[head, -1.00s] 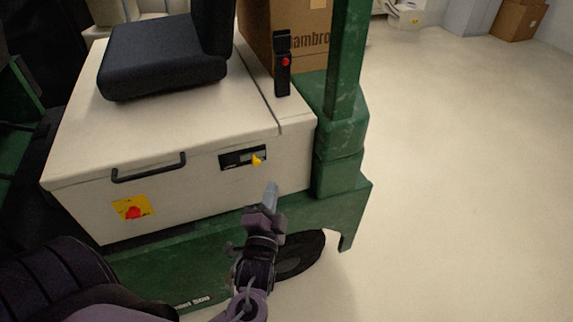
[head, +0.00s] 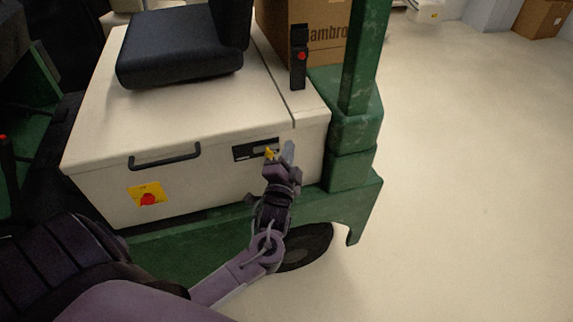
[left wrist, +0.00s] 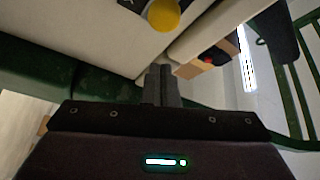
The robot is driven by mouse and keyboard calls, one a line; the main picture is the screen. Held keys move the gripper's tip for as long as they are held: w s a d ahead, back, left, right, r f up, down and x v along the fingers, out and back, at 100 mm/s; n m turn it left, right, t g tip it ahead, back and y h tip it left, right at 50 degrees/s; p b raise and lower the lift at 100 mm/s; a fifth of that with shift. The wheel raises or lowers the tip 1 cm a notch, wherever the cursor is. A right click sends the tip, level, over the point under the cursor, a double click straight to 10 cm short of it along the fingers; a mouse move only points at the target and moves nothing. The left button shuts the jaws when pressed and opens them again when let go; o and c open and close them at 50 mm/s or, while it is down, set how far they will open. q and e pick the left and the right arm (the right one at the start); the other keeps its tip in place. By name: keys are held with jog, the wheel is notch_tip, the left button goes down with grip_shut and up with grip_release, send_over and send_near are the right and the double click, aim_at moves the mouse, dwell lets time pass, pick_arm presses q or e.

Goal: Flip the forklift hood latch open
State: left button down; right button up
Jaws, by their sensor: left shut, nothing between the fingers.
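The forklift hood (head: 200,115) is a cream box with a dark seat on top. On its side panel is a dark recessed plate holding the latch (head: 270,153), which has a yellow end. My left gripper (head: 288,152) is shut and empty, with its fingertips just right of the yellow end in the head view. I cannot tell whether they touch it. In the left wrist view the yellow end (left wrist: 163,14) is at the top, above the shut fingers (left wrist: 160,84), with a visible gap in the picture. The right gripper is not in view.
A black handle (head: 165,157) and a yellow sticker with a red spot (head: 148,196) are on the same panel. A green post (head: 362,60) rises at the right of the hood. A cardboard box (head: 325,35) stands behind. The floor at right is clear.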

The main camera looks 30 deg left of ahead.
aim_at(267, 152)
pick_arm(q)
jog(key=shift+s+a+f, duration=0.9)
jog(key=shift+s+a, duration=0.25)
jog(key=shift+s, duration=0.05)
jog(key=s+a+p, duration=0.2)
jog(key=s, duration=0.1)
jog(key=shift+s+a, duration=0.1)
jog(key=shift+a, duration=0.3)
